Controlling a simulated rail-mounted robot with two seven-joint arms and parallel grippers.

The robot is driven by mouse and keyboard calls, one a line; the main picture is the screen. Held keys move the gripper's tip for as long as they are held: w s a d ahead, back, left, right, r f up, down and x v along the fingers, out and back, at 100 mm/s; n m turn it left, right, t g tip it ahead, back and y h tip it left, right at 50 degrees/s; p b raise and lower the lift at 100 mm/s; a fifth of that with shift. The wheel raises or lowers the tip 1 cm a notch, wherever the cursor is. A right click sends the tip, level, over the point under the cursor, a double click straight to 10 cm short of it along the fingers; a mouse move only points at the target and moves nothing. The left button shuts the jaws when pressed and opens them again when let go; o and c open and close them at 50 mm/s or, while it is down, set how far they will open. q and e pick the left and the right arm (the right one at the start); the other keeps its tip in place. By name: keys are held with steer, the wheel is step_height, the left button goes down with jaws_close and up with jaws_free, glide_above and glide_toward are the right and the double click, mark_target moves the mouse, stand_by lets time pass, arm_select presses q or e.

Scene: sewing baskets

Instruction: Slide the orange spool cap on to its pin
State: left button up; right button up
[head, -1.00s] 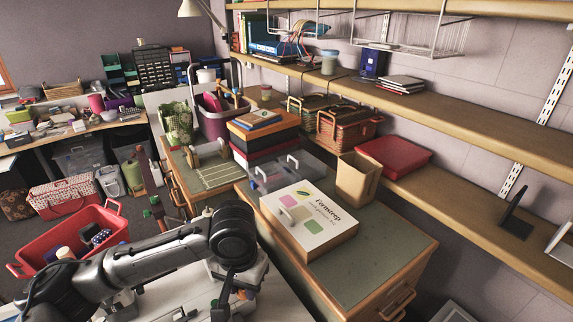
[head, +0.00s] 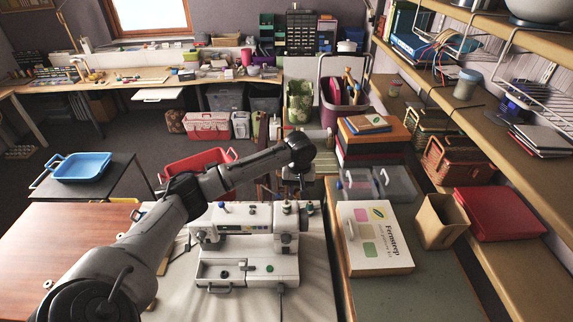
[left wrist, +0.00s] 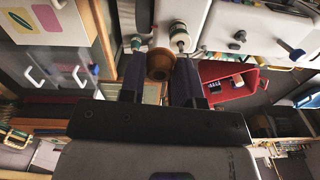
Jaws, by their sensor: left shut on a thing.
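My left gripper (head: 298,182) hangs from the arm near the right end of the white sewing machine (head: 232,262). In the left wrist view its two dark fingers (left wrist: 160,80) are shut on the orange spool cap (left wrist: 159,60), a brownish-orange ring with a hole facing the camera. A pale spool on an upright pin (left wrist: 180,38) stands on the machine beside and apart from the cap. The cap cannot be made out there. My right gripper is out of view.
A white box (head: 375,238) lies on the cabinet to the right of the machine. Behind the machine is a red bin (head: 181,166), which also shows in the left wrist view (left wrist: 245,90). A blue tray (head: 82,167) sits on a table at left.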

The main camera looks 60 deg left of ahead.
mark_target(286, 200)
arm_select(q)
steer(key=shift+n, duration=0.5)
steer(key=a, duration=0.1)
steer(key=s+a+p, duration=0.1)
steer(key=a, duration=0.2)
steer(key=shift+s+a+r, duration=0.2)
steer(key=shift+s+r, duration=0.1)
steer(key=shift+r, duration=0.1)
steer(key=shift+f, duration=3.05)
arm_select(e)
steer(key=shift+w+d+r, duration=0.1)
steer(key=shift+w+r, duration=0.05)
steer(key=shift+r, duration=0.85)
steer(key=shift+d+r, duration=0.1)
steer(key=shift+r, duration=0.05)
arm_select(q)
steer(key=shift+f, duration=0.5)
steer(key=shift+f, duration=0.6)
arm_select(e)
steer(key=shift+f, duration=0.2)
